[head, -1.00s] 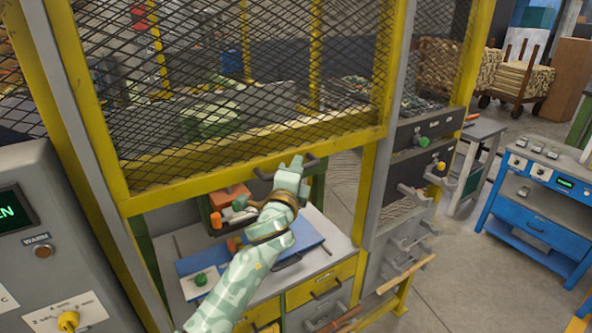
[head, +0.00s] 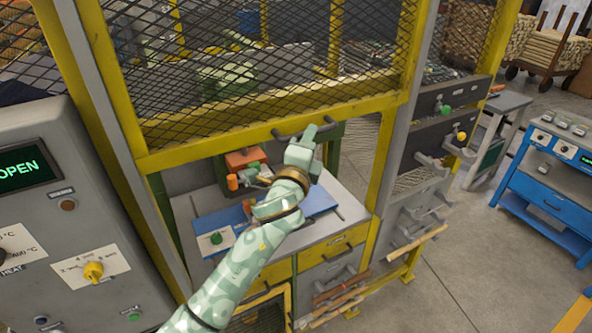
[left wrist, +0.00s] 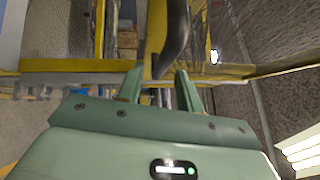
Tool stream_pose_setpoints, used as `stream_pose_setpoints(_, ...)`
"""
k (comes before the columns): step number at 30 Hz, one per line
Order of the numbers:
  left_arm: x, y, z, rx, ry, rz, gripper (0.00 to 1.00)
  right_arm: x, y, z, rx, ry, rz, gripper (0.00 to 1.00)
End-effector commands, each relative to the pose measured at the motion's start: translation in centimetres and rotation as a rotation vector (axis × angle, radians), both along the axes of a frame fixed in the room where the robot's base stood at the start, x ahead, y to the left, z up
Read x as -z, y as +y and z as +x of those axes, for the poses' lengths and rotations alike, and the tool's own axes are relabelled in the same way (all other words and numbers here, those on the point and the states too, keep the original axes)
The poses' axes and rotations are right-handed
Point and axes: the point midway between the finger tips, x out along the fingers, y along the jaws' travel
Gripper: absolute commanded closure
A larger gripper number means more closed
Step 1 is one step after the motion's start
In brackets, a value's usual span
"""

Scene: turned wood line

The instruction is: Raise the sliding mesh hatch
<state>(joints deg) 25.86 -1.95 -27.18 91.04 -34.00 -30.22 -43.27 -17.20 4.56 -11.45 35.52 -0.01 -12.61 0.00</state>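The mesh hatch (head: 215,142) is a yellow-framed panel of dark wire mesh above a bench. Its lower rail stands above the bench top, with an opening below it. A dark bar handle (head: 285,136) is fixed on this rail. My left gripper (head: 317,130), pale green, is at the right part of the handle and hides some of it. In the left wrist view, the fingers (left wrist: 160,78) are apart, and the dark curved handle (left wrist: 174,42) lies in the gap between them, near the tips. I cannot tell whether they touch it. My right gripper is not in view.
Below the hatch, an orange and green tool (head: 245,160) and a blue board (head: 212,222) are on the bench (head: 335,225). A grey console (head: 60,240) reading OPEN stands at left. A rack with knobs (head: 430,140) stands at right.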

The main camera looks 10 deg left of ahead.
Motion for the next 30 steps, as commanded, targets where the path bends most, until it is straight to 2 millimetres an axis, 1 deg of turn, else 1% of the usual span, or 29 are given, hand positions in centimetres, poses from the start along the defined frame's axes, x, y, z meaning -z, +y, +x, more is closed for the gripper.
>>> stream_pose_setpoints(1,0.4,0.3,-1.4,0.001,0.002,0.000,0.64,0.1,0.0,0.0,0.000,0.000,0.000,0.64)
stream_pose_setpoints(6,1.1,1.0,-6.1,0.002,0.002,0.000,0.64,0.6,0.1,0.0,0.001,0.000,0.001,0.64)
stream_pose_setpoints(9,1.4,1.4,-8.4,0.002,0.002,0.000,0.64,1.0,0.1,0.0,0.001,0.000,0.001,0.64)
stream_pose_setpoints(13,1.6,1.8,-10.5,0.001,0.001,0.000,0.64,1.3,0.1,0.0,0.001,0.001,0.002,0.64)
stream_pose_setpoints(15,1.7,1.9,-11.3,0.000,0.002,0.001,0.64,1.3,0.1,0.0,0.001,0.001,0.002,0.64)
stream_pose_setpoints(19,1.6,2.0,-11.9,0.000,0.001,0.001,0.64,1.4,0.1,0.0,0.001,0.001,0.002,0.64)
stream_pose_setpoints(30,1.6,2.0,-11.9,0.000,0.001,0.001,0.64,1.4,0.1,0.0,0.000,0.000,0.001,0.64)
